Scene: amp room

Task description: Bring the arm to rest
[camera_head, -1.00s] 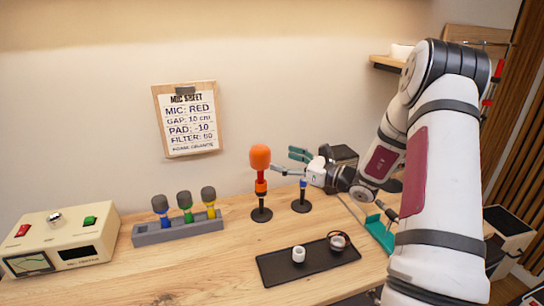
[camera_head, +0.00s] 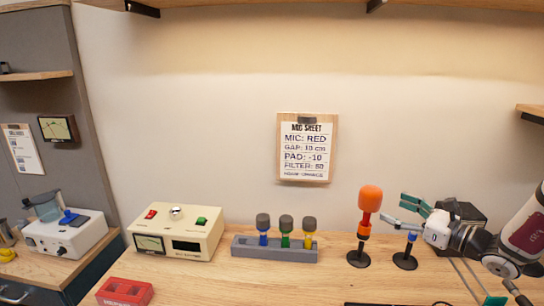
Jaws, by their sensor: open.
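My gripper (camera_head: 408,212) is at the right of the head view, reaching in from the right edge. Its teal fingers are spread open and point left, with nothing seen between them. It is just right of a microphone with an orange foam cover (camera_head: 370,199) on a round black stand (camera_head: 358,258). A small stand with a blue part (camera_head: 406,258) is below the fingers. I cannot tell whether the fingers touch either one. My upper arm is mostly out of view.
A rack (camera_head: 275,250) holds blue, green and yellow microphones. A cream meter box (camera_head: 176,234) and a red case (camera_head: 125,292) are to the left. A dark box (camera_head: 465,214) stands behind my gripper. A sheet (camera_head: 307,149) hangs on the wall. Bare tabletop (camera_head: 270,284) lies in front of the rack.

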